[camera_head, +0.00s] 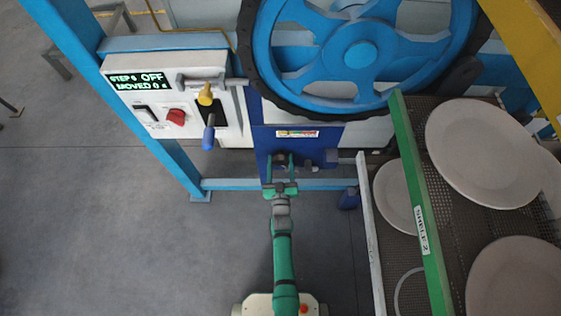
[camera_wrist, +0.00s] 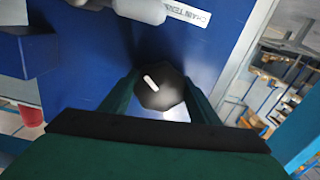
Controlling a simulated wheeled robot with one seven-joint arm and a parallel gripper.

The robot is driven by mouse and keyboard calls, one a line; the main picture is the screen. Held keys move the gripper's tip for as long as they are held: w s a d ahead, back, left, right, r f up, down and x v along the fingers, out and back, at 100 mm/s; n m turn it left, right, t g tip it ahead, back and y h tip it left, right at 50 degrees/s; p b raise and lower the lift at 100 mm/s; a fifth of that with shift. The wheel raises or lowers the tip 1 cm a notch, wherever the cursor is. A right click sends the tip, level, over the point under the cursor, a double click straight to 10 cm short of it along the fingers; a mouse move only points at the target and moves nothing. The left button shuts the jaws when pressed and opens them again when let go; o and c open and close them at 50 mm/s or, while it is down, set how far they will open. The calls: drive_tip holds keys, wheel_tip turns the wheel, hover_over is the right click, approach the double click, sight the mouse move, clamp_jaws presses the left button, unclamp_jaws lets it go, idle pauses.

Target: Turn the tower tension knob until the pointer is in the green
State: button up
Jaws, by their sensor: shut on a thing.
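The tension knob (camera_wrist: 160,92) is dark and many-sided, with a white mark on its face, on a blue panel (camera_wrist: 95,70). My gripper (camera_wrist: 155,98) is shut on the knob, one green finger on each side. In the head view my gripper (camera_head: 280,172) reaches the lower part of the blue panel and mostly hides the knob. A small gauge strip (camera_head: 297,133) with yellow, green and red parts sits above it on the panel. The pointer is too small to make out. A label (camera_wrist: 188,14) reading "CHAIN TENS…" shows partly in the wrist view.
A control box (camera_head: 175,100) with display, red knob and lever stands at the left. A large blue wheel (camera_head: 360,55) is above. Racks of plates (camera_head: 480,150) with a green "SHELF 2" edge (camera_head: 422,230) stand close on the right. The floor at left is open.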

drive_tip(key=m, duration=0.4)
drive_tip(key=shift+a, duration=0.1)
drive_tip(key=o, duration=1.1)
drive_tip(key=shift+c, duration=0.2)
drive_tip(key=s, duration=1.1)
drive_tip(key=s+r+n+g, duration=0.2)
drive_tip(key=s+r, duration=2.3)
drive_tip(key=s, duration=0.2)
drive_tip(key=shift+g, duration=0.3)
